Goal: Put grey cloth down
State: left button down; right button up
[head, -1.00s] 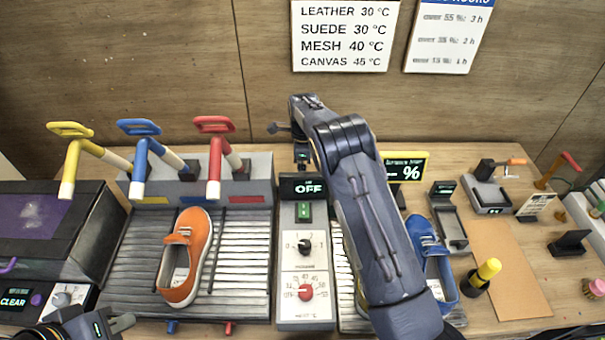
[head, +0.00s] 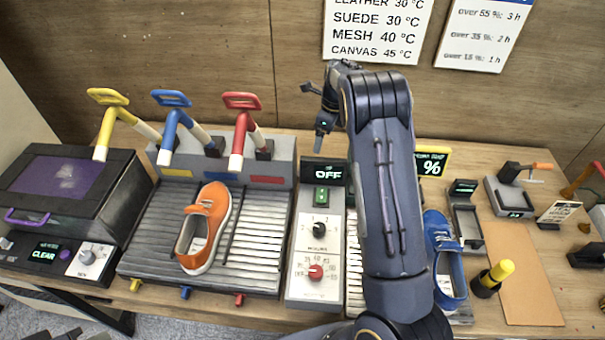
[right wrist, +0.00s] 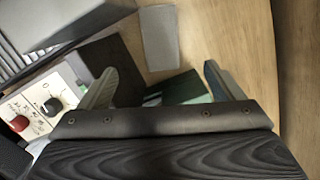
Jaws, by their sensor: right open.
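A flat grey rectangle, which looks like the grey cloth (right wrist: 160,38), lies on the wooden table in the right wrist view. In the head view I cannot make it out; my right arm covers part of the table there. My right gripper (head: 325,122) is at the back of the table, behind the control box. In the right wrist view the right gripper (right wrist: 160,88) has its two fingers wide apart, with the cloth beyond them and nothing held. Only dark slivers, perhaps of my left gripper, show at the bottom left of the head view.
An orange sneaker (head: 203,228) lies on the left ribbed rack (head: 255,240). A blue sneaker (head: 446,260) lies right of my arm. The control box (head: 316,262) reads OFF. Yellow, blue and red levers (head: 240,130) stand behind the rack. A brown mat (head: 522,275) is bare.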

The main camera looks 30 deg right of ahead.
notch_tip(320, 180, down, 9)
jog(key=shift+w+f, duration=0.1)
jog(key=shift+w, duration=0.05)
jog(key=f+b, duration=0.1)
jog(key=f, duration=0.1)
jog(key=f+b, duration=0.2)
jog(key=f, duration=0.1)
jog(key=shift+w+a+f, duration=0.3)
jog(key=shift+w+f, duration=0.05)
jog(key=shift+r, duration=0.1)
jog(key=c, duration=1.2)
jog(key=shift+o, duration=0.2)
